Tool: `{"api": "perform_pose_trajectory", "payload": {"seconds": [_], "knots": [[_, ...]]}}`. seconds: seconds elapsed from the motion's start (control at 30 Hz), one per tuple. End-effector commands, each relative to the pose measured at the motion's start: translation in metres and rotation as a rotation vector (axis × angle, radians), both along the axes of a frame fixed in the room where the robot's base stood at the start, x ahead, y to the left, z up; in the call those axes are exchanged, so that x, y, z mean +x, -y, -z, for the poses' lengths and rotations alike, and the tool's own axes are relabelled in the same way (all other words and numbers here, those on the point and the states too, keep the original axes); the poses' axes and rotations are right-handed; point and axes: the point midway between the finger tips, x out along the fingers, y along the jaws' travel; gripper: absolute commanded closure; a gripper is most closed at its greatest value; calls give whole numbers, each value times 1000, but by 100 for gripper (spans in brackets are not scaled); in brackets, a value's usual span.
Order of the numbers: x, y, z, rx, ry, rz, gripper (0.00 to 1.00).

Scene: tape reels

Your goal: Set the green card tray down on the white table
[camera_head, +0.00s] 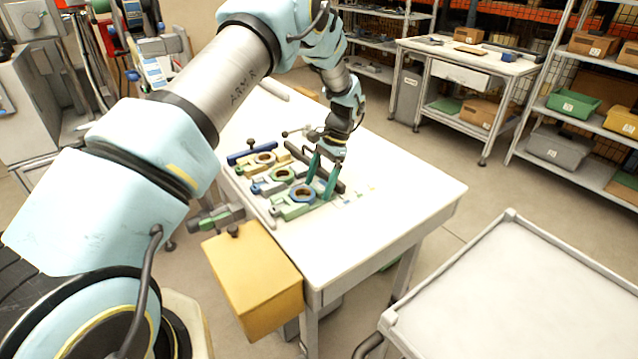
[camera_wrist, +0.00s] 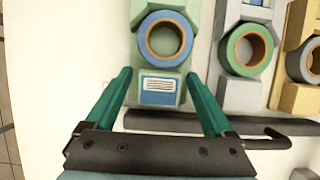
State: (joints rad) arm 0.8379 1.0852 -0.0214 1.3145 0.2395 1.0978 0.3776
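The green card tray (camera_head: 292,208) lies on the white table (camera_head: 390,200), nearest the table's front. It carries a blue reel with an orange-brown inner ring. The wrist view shows the tray (camera_wrist: 165,12) with its blue-and-white card end between my fingers. My gripper (camera_head: 322,188) has two teal fingers spread apart; in the wrist view the gripper (camera_wrist: 158,73) has one finger on each side of the tray's card end. I see gaps beside the tray and no clear contact. The tray looks flat; a small height above the table cannot be told.
A dark bar (camera_wrist: 215,123) runs close to my fingers. A yellow box (camera_head: 250,280) stands at the table's front left. The table's right side is mostly clear.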

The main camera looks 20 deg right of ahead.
Motion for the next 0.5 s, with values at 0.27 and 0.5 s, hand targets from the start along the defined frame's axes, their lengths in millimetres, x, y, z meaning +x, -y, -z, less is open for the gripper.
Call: {"api": "perform_pose_trajectory", "payload": {"seconds": [0.27, 0.5], "knots": [[0, 0, -1, 0, 0, 0, 6], [2, 9, -19, -4, 3, 1, 6]]}}
